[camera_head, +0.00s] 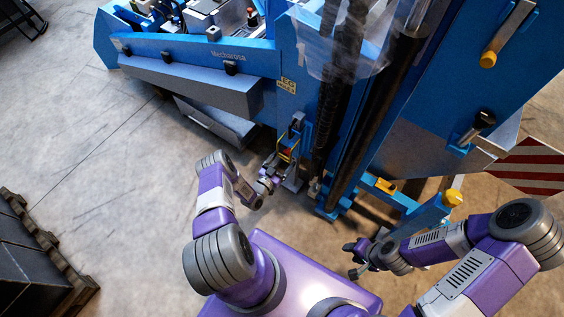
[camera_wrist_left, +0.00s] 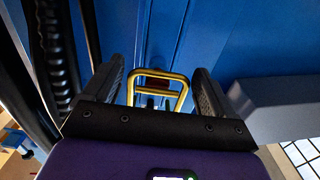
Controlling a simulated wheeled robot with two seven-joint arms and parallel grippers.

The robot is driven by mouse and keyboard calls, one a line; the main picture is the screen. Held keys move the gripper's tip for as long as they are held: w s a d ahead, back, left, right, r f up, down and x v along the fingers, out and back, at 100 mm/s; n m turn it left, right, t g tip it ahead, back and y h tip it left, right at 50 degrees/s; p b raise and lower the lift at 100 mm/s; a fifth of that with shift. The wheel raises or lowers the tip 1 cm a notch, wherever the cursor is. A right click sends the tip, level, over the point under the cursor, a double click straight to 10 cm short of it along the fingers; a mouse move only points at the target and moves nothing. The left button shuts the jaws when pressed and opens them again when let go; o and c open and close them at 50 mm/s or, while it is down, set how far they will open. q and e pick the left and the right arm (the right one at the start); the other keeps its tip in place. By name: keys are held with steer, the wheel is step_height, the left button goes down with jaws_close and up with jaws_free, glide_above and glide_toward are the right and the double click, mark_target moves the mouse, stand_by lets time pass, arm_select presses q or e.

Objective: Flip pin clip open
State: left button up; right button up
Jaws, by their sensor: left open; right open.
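The pin clip is a yellow-gold wire loop. In the left wrist view the loop (camera_wrist_left: 160,76) stands between the two black fingers of my left gripper (camera_wrist_left: 162,90), apart from both of them. The lower end of the loop is hidden behind the gripper body. In the head view the clip (camera_head: 289,152) is small at the base of the blue machine, and my left gripper (camera_head: 277,170) is open right in front of it. My right gripper (camera_head: 354,258) is at the lower right, away from the clip and the machine; its fingers are small in view.
The blue machine (camera_head: 190,55) fills the top, with a dark vertical mast and hoses (camera_head: 345,90) just right of the clip. A blue bracket with yellow knobs (camera_head: 385,186) stands near my right arm. A dark pallet (camera_head: 40,255) is at left.

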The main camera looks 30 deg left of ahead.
arm_select(q)
steer(key=c, duration=1.2)
